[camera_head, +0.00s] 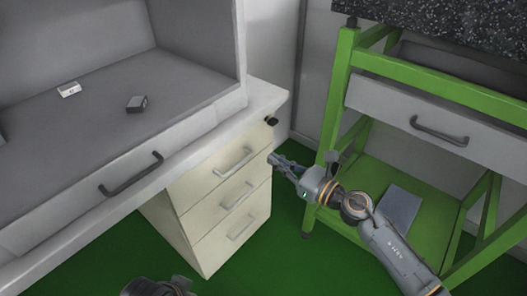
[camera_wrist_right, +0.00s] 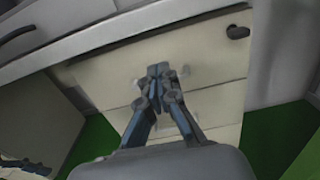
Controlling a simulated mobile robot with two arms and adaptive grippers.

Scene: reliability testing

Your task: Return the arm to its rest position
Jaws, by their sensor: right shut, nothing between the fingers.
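My right arm (camera_head: 388,240) comes in from the lower right in the head view. Its gripper (camera_head: 274,158) points left toward the cream drawer unit (camera_head: 222,200), close to its upper right edge. In the right wrist view the fingers (camera_wrist_right: 156,72) are together and empty, in front of the drawer fronts and overlapping a handle; I cannot tell whether they touch it. Part of a dark robot link of mine shows at the bottom edge of the head view. The left gripper's fingers cannot be made out.
A grey workbench (camera_head: 60,130) carries a small white box (camera_head: 69,90) and a small dark block (camera_head: 137,104). A green frame table (camera_head: 340,100) with a grey drawer (camera_head: 430,115) stands right, a grey panel (camera_head: 398,208) on its lower shelf. Green floor shows between.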

